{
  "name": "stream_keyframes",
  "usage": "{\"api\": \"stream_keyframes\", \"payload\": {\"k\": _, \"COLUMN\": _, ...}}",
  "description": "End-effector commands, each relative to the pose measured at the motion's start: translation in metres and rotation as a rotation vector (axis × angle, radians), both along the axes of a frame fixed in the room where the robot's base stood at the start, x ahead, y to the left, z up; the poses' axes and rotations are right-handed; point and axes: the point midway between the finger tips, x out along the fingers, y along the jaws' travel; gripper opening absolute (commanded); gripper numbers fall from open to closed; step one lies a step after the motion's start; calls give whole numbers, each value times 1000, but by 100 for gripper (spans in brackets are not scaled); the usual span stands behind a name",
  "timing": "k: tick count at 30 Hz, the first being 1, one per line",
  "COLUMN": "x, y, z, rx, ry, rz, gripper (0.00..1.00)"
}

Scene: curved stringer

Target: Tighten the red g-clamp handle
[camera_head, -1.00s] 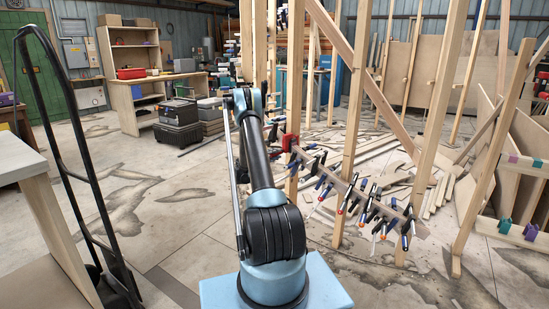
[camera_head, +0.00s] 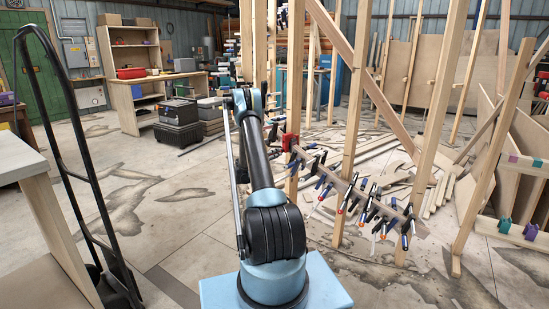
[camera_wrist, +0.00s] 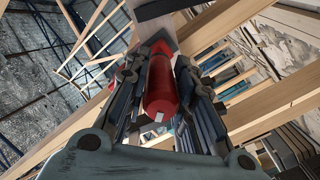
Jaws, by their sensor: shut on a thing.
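The red clamp handle (camera_wrist: 160,88) shows in the wrist view between the two fingers of my gripper (camera_wrist: 165,60), which is shut on it. Beyond it a grey piece (camera_wrist: 152,12) shows at the top of the view. In the head view a red part (camera_head: 290,142) sits at the end of my arm, against a wooden post at the left end of the curved stringer (camera_head: 344,184). My fingers are too small and hidden to make out there.
Several clamps (camera_head: 375,212) with blue, black and red parts hang along the stringer. Upright wooden posts (camera_head: 355,110) and a diagonal brace stand close to my arm. A hand truck (camera_head: 62,130) stands at the left. Loose boards lie on the floor behind.

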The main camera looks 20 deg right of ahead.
Motion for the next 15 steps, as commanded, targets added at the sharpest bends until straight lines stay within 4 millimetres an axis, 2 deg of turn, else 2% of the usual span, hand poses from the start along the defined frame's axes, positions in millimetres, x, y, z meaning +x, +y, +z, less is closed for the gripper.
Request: {"api": "stream_keyframes", "payload": {"k": 15, "x": 1, "y": 0, "z": -1, "rx": 196, "ry": -417, "rz": -1, "gripper": 0}}
